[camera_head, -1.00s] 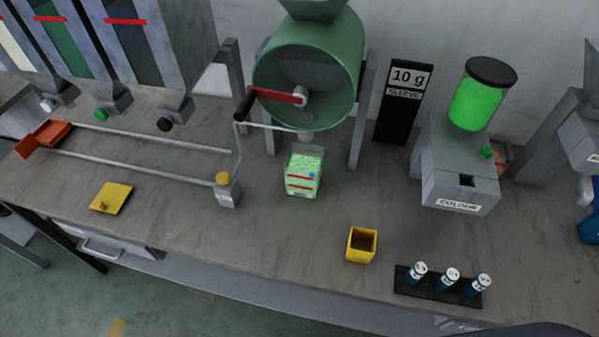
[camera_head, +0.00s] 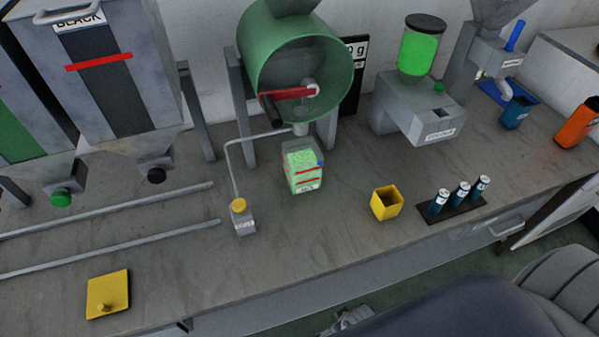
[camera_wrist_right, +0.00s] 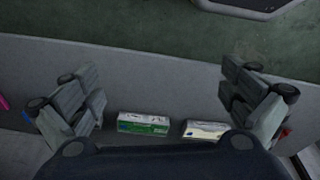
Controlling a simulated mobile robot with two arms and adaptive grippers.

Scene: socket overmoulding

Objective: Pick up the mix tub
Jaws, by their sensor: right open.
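The mix tub (camera_head: 303,174) appears to be the clear square tub with pale green granules and red lines. It stands upright on the bench under the spout of the green drum mixer (camera_head: 339,62). My right gripper (camera_head: 350,321) shows partly at the bottom edge of the head view, in front of the bench and well apart from the tub. In the right wrist view its two fingers (camera_wrist_right: 166,100) are spread wide with nothing between them. The tub cannot be made out there. My left gripper is not in view.
A dosing bottle (camera_head: 242,218) with a yellow cap stands left of the tub. A yellow cup (camera_head: 386,203) and a black rack (camera_head: 454,208) with blue cylinders stand to the right. A yellow plate (camera_head: 108,294) lies at front left. The bench front before the tub is clear.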

